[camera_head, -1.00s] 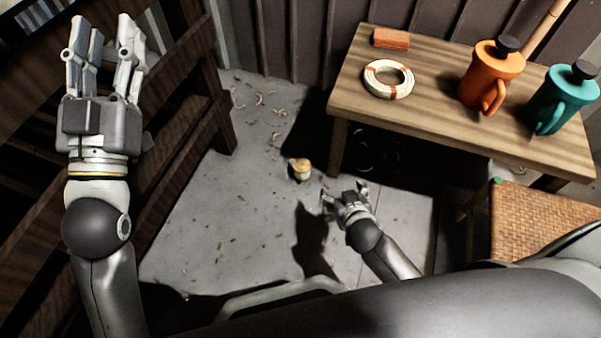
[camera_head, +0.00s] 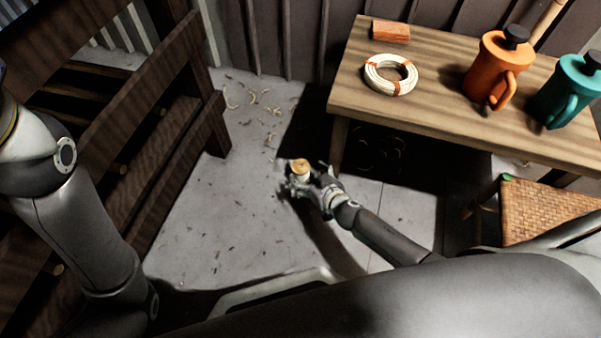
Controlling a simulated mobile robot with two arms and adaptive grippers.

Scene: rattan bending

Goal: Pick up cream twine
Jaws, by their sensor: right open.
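A small round spool with a tan top and pale sides (camera_head: 299,166), which looks like the cream twine, is on the grey floor left of the table. My right gripper (camera_head: 299,180) is open at the spool, its fingers close beside it. The fingers and the gripper hide the spool's lower part, and I cannot tell whether they touch it. My left forearm comes in at the left edge, and its gripper is out of the picture.
The wooden table (camera_head: 440,100) holds a cream coil with orange ties (camera_head: 371,76), an orange-brown block (camera_head: 391,31), an orange jug (camera_head: 490,70) and a green jug (camera_head: 567,92). A woven stool (camera_head: 545,212) stands at right. A dark wooden rack (camera_head: 150,130) is at left. Shavings litter the floor.

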